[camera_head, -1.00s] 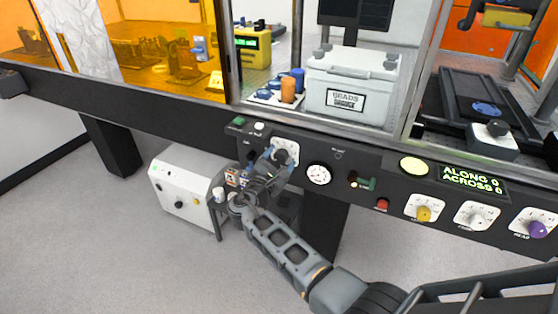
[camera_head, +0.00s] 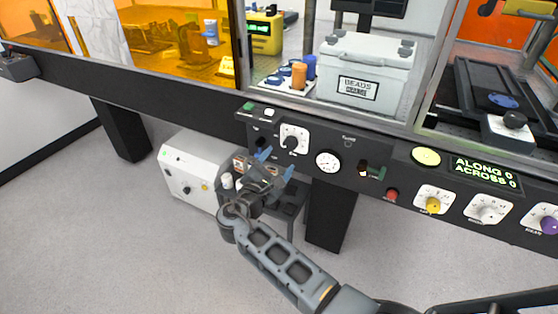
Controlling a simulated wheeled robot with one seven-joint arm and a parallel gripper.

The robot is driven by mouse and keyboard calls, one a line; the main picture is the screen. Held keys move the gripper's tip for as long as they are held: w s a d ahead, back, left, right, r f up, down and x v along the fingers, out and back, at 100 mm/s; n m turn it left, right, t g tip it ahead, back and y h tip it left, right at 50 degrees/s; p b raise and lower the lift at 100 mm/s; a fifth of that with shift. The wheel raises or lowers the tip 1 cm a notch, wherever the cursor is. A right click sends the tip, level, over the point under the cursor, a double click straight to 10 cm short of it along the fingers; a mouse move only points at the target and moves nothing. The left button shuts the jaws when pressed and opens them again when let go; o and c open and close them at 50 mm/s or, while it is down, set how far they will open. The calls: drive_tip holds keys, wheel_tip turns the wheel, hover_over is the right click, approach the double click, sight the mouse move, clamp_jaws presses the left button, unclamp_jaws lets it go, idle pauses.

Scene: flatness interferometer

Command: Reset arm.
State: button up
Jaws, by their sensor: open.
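My gripper (camera_head: 275,162) is open and empty. Its two blue-tipped fingers are spread just below and left of a white-plated rotary knob (camera_head: 292,138) on the black control panel (camera_head: 405,163). The gripper looks apart from the knob, which shows uncovered. My grey arm comes up from the lower right, with its wrist low in front of the panel.
A white cabinet (camera_head: 188,175) stands on the floor behind my gripper, to the left. A round gauge (camera_head: 328,161), a red button (camera_head: 391,195) and several knobs line the panel. A grey box labelled BEADS (camera_head: 366,70) sits behind. Open floor lies left.

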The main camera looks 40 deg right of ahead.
idle(0.4)
drive_tip(key=s+a+f+t+y, duration=0.1)
drive_tip(key=s+a+f+y, duration=0.25)
drive_tip(key=s+f, duration=0.45)
drive_tip(key=s+a+f+m+t+y, duration=0.1)
drive_tip(key=s+a+f+m+y, duration=0.25)
drive_tip(key=s, duration=0.55)
drive_tip(key=s+a+f+m+t+y, duration=0.1)
drive_tip(key=s+a+f+y, duration=0.2)
drive_tip(key=s+a+y, duration=0.4)
drive_tip(key=s+a+r+m+t+y, duration=0.1)
drive_tip(key=s+a+r+m, duration=0.1)
drive_tip(key=s+r, duration=0.3)
drive_tip(key=s+a+r+m+t, duration=0.1)
drive_tip(key=s+a+r+m, duration=0.15)
drive_tip(key=s, duration=0.45)
drive_tip(key=s+r+m+t, duration=0.1)
drive_tip(key=s+r+m, duration=0.2)
drive_tip(key=r, duration=0.5)
drive_tip(key=s+r+m+t+y, duration=0.1)
drive_tip(key=s+r+m, duration=0.3)
drive_tip(key=r, duration=0.5)
drive_tip(key=shift+d+t+y, duration=0.2)
drive_tip(key=shift+t+y, duration=0.1)
drive_tip(key=shift+t, duration=0.2)
drive_tip(key=shift+s, duration=0.1)
